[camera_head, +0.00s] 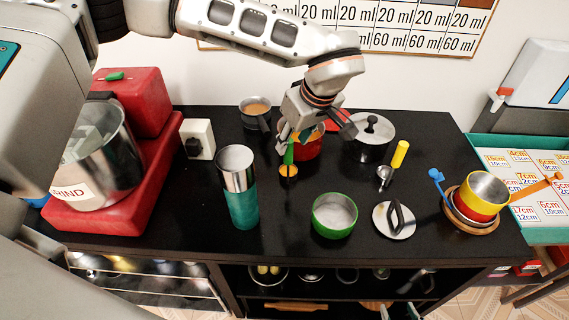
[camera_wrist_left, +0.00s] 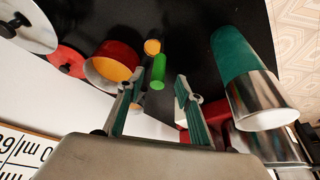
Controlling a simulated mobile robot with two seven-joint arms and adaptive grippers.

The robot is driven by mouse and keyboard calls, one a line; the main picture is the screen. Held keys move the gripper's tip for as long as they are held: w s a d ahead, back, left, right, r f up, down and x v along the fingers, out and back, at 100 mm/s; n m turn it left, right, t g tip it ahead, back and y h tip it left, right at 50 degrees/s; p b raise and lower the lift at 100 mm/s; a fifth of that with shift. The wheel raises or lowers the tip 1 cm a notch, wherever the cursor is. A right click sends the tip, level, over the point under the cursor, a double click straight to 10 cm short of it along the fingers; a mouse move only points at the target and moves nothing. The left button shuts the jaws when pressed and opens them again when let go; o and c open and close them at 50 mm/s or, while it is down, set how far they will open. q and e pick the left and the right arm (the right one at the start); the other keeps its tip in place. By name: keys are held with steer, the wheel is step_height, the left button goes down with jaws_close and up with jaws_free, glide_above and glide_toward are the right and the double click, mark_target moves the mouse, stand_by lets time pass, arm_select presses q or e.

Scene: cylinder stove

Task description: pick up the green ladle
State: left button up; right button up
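The green ladle has a green handle (camera_head: 289,151) and a small orange bowl (camera_head: 288,171); it is on the black worktop, in front of a red pot. In the left wrist view the ladle's green handle (camera_wrist_left: 158,69) points toward the gap between my fingers, nearer the left finger. My left gripper (camera_head: 314,132) is above the back of the worktop, close to the handle, with its fingers apart. In the left wrist view the gripper (camera_wrist_left: 158,90) is open, with nothing clamped between its fingers. My right gripper is not in view.
The red pot (camera_head: 308,146) stands right beside the gripper. A steel and teal cylinder (camera_head: 240,190) is front left, a green bowl (camera_head: 334,228) front right. A lidded steel pot (camera_head: 372,150), a saucepan (camera_head: 254,106) and a red mixer (camera_head: 135,105) also stand there.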

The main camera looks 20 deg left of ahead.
mark_target(288, 155)
arm_select(q)
steer(key=shift+p+x, duration=0.4)
steer(key=shift+x, duration=3.45)
steer(key=shift+d, duration=0.15)
jaws_close()
